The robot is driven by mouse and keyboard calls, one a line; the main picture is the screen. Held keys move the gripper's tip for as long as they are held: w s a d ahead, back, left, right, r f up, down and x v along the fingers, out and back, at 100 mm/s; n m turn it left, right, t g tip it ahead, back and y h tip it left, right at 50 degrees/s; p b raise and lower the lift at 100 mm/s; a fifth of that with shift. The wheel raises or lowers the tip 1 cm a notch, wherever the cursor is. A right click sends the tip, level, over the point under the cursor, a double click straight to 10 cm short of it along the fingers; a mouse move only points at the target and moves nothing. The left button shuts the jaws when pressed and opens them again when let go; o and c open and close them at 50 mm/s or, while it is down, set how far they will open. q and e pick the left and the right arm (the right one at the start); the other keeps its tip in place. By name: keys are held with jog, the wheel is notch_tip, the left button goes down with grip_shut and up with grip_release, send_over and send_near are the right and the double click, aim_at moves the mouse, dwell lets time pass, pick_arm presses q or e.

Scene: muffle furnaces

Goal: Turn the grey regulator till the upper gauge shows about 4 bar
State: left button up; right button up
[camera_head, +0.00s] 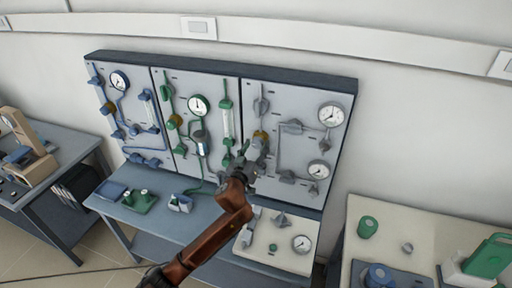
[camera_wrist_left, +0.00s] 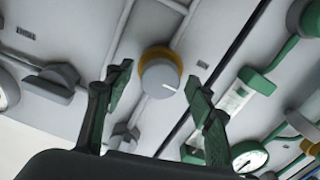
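The grey regulator (camera_wrist_left: 162,72) is a round knob with a white mark and a yellow collar, on the right-hand panel (camera_head: 292,103). In the head view its yellow collar (camera_head: 261,136) shows just above my left gripper (camera_head: 247,157). In the left wrist view my left gripper (camera_wrist_left: 157,76) is open, its two green fingers apart on either side of the knob's outline. I cannot tell whether they touch it. The upper gauge (camera_head: 331,115) is a white dial at the panel's upper right; its reading is too small to tell. A lower gauge (camera_head: 318,171) sits below it. My right gripper is out of view.
A blue panel (camera_head: 138,135) and a green-piped panel (camera_head: 180,92) stand to the left. A blue-grey bench (camera_head: 165,222) below holds small fittings. A pale board (camera_head: 262,256) with a loose gauge (camera_head: 301,244) lies below the grey panel. Grey levers and pipes flank the regulator.

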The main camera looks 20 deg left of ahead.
pick_arm(q)
jog(key=c, duration=1.1)
jog(key=m+p, duration=0.3)
jog(key=shift+r, duration=0.15)
jog(key=m+p, duration=0.3)
jog(key=m, duration=0.2)
jog(key=shift+m, duration=0.4)
jog(key=m+p, duration=0.3)
jog(key=m, duration=0.3)
jog(key=shift+p, duration=0.3)
jog(key=m+p, duration=0.1)
jog(key=m, duration=0.2)
jog(key=shift+m, duration=0.3)
jog(key=shift+f+m+p, duration=0.2)
jog(key=shift+m+p, duration=0.5)
jog(key=shift+m, duration=0.7)
